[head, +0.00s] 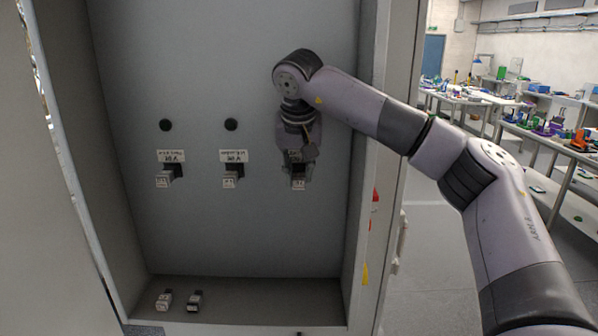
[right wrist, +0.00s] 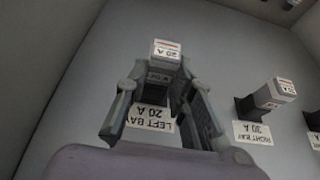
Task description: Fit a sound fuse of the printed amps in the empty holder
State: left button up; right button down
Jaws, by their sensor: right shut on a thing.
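My right gripper (head: 300,158) is at the rightmost holder of the panel, shut on a pale fuse (head: 298,184). In the right wrist view the held fuse (right wrist: 166,49) reads 20 A and sits between the fingers of the right gripper (right wrist: 165,75). The dark holder (right wrist: 160,77) shows behind it, above a label (right wrist: 150,117) reading LEFT BAY 20 A. The fuse is lined up with this holder; I cannot tell whether it is fully seated. My left gripper is not in view.
Two loose fuses, one pale (head: 164,300) and one darker (head: 195,301), lie on the cabinet floor (head: 255,300). The cabinet's right wall (head: 372,120) is close to my arm.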

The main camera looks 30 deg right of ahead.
jog(key=shift+w+d+r, duration=0.15)
jog(key=shift+r, duration=0.05)
dwell(0.3)
jog(key=shift+w+d+f, duration=0.15)
jog(key=shift+w, duration=0.15)
jog(key=c, duration=1.3)
grip_release()
jog(key=shift+s+f, duration=0.1)
